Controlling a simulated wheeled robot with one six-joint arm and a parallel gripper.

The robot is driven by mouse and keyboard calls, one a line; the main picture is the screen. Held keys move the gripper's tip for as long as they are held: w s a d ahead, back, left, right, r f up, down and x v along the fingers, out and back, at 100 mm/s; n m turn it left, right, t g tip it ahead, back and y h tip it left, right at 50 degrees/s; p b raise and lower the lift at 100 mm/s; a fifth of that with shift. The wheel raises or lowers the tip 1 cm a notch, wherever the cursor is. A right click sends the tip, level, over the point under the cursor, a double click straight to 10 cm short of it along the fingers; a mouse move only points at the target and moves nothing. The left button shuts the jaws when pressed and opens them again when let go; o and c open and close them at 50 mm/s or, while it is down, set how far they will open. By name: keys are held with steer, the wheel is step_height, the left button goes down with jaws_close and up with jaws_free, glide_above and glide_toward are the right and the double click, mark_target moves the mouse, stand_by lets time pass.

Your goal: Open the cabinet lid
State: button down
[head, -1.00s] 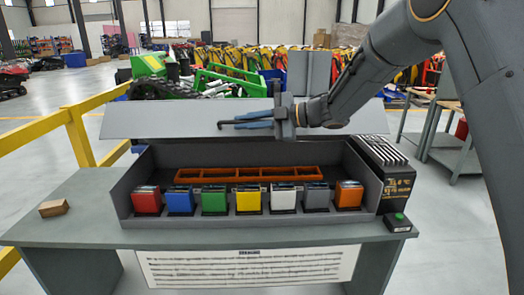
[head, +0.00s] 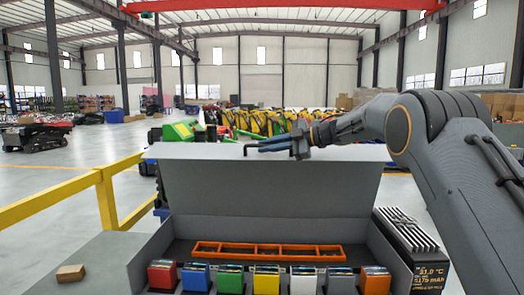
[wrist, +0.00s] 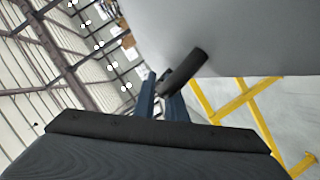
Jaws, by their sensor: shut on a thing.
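The cabinet lid (head: 270,185) is a wide grey panel standing raised and steeply tilted behind the open cabinet box (head: 150,256). My gripper (head: 263,146) is at the lid's top edge, its blue fingers pointing left. It is shut on the dark lid handle (head: 249,147). In the wrist view, the handle (wrist: 188,70) shows as a black bar between the blue fingers of my gripper (wrist: 162,92), beside the lid's grey face (wrist: 240,35). The handle's far end is partly hidden by the fingers.
Inside the box are an orange divided tray (head: 268,251) and a row of coloured bins, such as the yellow bin (head: 266,280). A black finned unit (head: 409,250) stands at the right. A small brown block (head: 70,273) and a yellow railing (head: 105,195) are at the left.

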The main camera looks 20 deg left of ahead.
steer(key=shift+w+a, duration=0.1)
steer(key=shift+w, duration=0.25)
steer(key=c, duration=1.8)
jaws_free()
steer(key=shift+r, duration=0.1)
